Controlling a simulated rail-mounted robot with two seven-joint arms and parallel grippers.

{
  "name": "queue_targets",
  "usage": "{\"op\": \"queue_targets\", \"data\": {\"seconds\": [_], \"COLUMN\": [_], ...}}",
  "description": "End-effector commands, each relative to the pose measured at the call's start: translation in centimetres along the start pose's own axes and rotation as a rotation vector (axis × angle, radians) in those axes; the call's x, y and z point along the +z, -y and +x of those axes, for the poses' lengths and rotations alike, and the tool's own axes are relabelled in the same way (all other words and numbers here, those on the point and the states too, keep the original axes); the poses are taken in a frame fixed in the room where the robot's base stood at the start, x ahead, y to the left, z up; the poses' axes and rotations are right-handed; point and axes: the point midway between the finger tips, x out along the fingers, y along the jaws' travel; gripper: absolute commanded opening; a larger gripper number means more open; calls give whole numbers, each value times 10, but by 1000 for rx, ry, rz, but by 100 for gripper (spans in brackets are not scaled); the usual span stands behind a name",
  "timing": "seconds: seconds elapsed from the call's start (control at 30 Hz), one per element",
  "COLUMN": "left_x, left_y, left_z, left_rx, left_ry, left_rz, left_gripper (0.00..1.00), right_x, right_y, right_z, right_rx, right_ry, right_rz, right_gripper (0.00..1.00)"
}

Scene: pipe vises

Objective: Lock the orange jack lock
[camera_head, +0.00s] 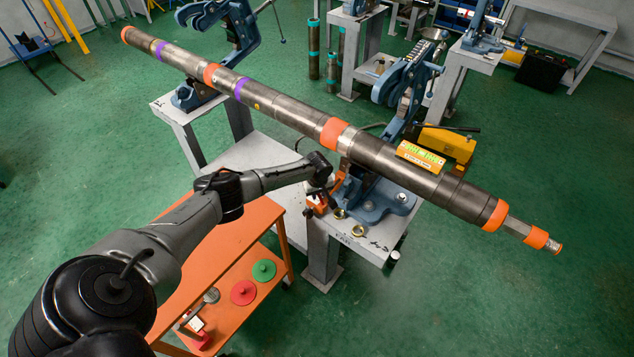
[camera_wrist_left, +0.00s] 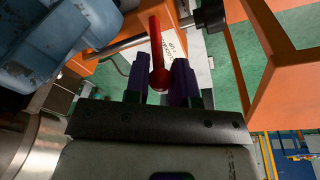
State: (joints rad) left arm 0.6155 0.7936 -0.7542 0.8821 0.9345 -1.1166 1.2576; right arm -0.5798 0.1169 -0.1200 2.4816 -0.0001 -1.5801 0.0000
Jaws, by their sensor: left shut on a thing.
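The orange jack lock (camera_head: 314,207) stands on the grey vise stand under the long pipe, beside the blue vise base. In the left wrist view its orange body (camera_wrist_left: 105,72) shows behind a red lever (camera_wrist_left: 155,45) with a rounded end. My left gripper (camera_head: 322,190) reaches the jack from the left. In the left wrist view its purple fingers stand on both sides of the red lever, shut on it near the rounded end. The head view shows little of the fingers and lever. My right gripper is not in view.
The long pipe (camera_head: 290,113) lies across two blue vises, close above my left gripper. A blue vise base (camera_head: 372,200) stands right of the jack. Brass rings (camera_head: 341,214) lie on the stand (camera_head: 345,245). An orange cart (camera_head: 215,285) stands below my left arm.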

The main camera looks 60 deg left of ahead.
Motion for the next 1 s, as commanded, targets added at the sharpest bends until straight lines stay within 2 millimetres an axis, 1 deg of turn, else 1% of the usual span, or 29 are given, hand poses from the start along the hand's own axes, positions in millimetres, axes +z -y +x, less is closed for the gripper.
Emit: {"op": "queue_targets", "data": {"seconds": [0.03, 0.2, 0.4, 0.63, 1.0], "left_x": [2, 4, 8, 13, 18], "left_y": [0, -2, -5, -9, -13], "left_z": [-7, -6, -6, -7, -7], "left_rx": [-13, -48, -95, -162, -241], "left_ry": [-9, -60, -129, -228, -344], "left_rz": [3, 11, 22, 39, 56], "left_gripper": [0, 0, 0, 0, 0], "right_x": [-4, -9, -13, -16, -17], "right_y": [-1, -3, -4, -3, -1], "right_z": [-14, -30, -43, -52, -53], "right_rx": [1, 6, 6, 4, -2], "right_ry": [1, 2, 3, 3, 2], "right_rz": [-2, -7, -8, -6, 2], "right_gripper": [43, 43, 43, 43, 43]}}
